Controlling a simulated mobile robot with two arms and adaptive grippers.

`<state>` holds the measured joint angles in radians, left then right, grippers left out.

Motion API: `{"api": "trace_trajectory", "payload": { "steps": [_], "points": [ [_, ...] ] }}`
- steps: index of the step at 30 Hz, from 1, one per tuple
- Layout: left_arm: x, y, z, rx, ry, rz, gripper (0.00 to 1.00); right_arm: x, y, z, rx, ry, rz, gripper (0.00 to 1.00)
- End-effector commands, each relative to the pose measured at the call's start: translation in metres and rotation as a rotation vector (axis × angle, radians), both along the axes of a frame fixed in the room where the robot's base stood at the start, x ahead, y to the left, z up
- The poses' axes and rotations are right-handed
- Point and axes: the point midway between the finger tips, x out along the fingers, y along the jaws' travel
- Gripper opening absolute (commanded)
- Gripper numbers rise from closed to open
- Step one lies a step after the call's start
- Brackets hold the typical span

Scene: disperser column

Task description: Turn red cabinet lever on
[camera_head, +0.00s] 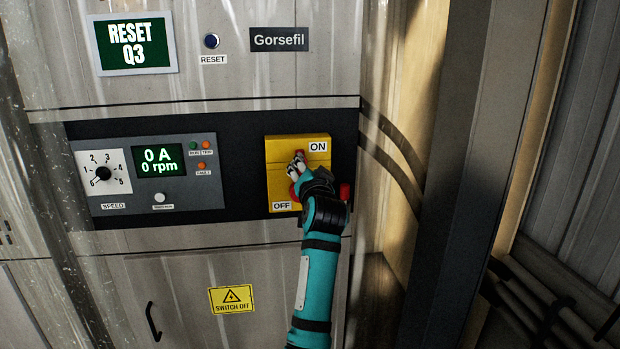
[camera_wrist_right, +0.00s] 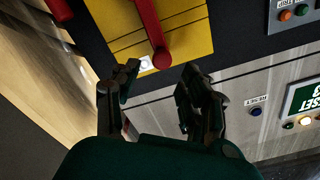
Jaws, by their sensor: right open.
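The red lever (camera_head: 299,155) is on a yellow switch box (camera_head: 279,149) with an ON label at the top and an OFF label at the bottom. Its tip shows near the ON label; my right gripper hides much of the rest. In the right wrist view the red lever (camera_wrist_right: 150,30) runs across the yellow plate towards the ON end. My right gripper (camera_head: 297,170) is at the front of the box. Its fingers (camera_wrist_right: 159,76) are open, with the lever's tip just ahead of the gap. I cannot tell whether they touch. My left gripper is out of view.
A red side knob (camera_head: 345,191) sticks out at the box's right. A control panel (camera_head: 232,205) with a speed dial and a display reading 0 A, 0 rpm is to the left. A reset button (camera_head: 211,41) is above. Cables and a post stand to the right.

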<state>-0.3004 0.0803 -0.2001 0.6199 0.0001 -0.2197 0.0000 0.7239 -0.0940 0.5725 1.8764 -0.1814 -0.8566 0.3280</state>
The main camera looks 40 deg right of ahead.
Motion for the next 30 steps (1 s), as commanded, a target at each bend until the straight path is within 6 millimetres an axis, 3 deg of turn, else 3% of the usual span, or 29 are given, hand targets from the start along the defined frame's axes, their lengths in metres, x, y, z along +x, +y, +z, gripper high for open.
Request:
{"api": "trace_trajectory", "payload": {
  "steps": [3,10,30],
  "points": [
    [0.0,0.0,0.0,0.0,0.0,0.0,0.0,-0.021,0.013,0.0,0.0,-0.001,-0.001,0.45],
    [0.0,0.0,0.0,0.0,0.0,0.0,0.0,-0.043,0.025,0.0,0.0,0.0,-0.001,0.45],
    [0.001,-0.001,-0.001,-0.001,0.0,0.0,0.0,-0.043,0.028,-0.004,-0.003,0.008,0.004,0.45]
  ]
}}
